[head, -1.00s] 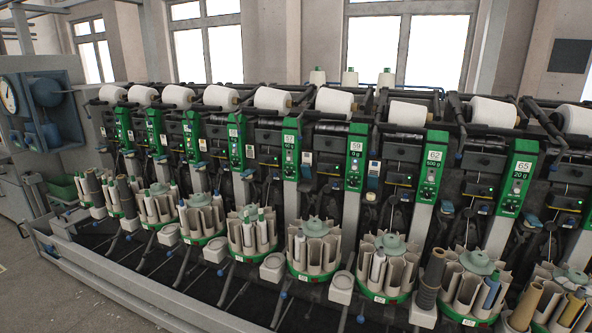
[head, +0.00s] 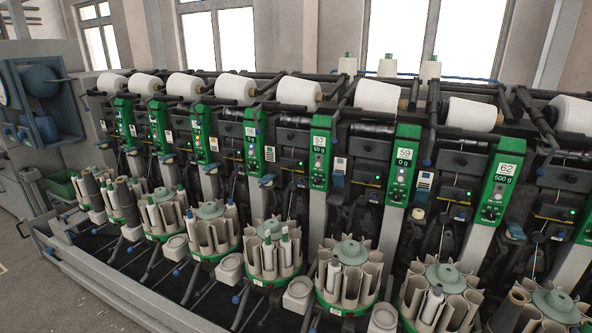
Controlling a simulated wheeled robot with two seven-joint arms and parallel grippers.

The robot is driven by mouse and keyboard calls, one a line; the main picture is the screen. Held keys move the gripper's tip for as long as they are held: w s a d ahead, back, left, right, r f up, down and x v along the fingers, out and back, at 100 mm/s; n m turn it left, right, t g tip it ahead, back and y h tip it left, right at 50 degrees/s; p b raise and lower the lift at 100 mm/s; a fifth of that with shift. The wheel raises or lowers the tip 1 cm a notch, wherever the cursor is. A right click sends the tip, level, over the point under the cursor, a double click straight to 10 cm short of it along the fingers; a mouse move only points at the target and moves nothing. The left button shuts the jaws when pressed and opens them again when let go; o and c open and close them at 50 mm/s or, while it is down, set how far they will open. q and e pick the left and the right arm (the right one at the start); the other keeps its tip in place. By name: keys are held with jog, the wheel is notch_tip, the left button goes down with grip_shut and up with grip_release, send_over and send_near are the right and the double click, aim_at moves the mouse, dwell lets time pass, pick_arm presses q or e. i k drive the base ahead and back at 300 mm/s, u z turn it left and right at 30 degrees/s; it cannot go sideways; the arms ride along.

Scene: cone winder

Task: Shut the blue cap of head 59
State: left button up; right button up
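The green panel of head 59 (head: 403,166) stands right of the middle in the head view, marked "59" and "0 g". Just right of it is a small blue cap (head: 420,197), with a round cream part (head: 418,213) just below it. The cap is too small to tell for certain whether it is open or shut. A white yarn package (head: 377,95) lies above the head. Neither my left nor my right gripper is in view.
Neighbouring heads 57 (head: 320,151) and 62 (head: 501,181) flank it closely. Below stand round magazines (head: 348,305) with grey tubes and bobbins, jutting forward. A metal rail (head: 110,290) runs along the front; open floor (head: 30,305) lies at lower left.

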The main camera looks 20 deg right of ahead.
aim_at(338, 179)
jog(key=z, duration=0.15)
jog(key=i, duration=0.85)
jog(key=z, duration=0.5)
